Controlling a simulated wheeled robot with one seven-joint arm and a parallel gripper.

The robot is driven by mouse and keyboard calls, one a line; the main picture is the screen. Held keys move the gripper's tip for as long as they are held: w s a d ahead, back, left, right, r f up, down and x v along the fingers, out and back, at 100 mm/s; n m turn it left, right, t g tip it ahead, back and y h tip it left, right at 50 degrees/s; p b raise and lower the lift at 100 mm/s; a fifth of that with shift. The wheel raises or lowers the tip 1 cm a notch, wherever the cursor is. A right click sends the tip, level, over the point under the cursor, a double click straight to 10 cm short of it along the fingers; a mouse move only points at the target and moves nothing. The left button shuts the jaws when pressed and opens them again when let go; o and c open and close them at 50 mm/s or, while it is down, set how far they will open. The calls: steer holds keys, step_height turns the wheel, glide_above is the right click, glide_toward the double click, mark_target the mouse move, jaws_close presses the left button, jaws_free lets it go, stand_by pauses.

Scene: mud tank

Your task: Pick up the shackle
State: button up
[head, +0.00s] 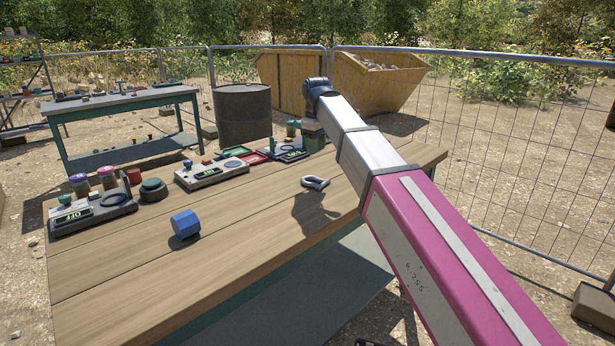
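The shackle (316,182) is a small grey U-shaped piece on the wooden table (240,240), right of the middle. My arm reaches in from the lower right over the table. My gripper (313,138) hangs from the dark wrist at the arm's far end and appears just above the shackle in the picture, apart from it. Its fingers are small and dark, and I cannot tell whether they are open. A dark shadow lies on the planks just in front of the shackle.
A blue hexagonal block (185,224) lies front left of the shackle. Devices with displays (93,212), a dark green-topped knob (153,190), a red cup (134,176) and small trays (252,158) line the back edge. The front planks are clear. A mesh fence (520,160) stands behind.

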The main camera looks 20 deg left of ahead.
glide_above(323, 182)
steer(key=w+a, duration=0.2)
steer(key=a, duration=0.1)
step_height(323, 182, down, 6)
steer(key=shift+w+a+r, duration=0.1)
steer(key=shift+w+r, duration=0.05)
steer(key=shift+d+f, duration=0.15)
steer(key=shift+f, duration=1.15)
steer(key=shift+d+f, duration=0.1)
steer(key=shift+f, duration=1.15)
jaws_close()
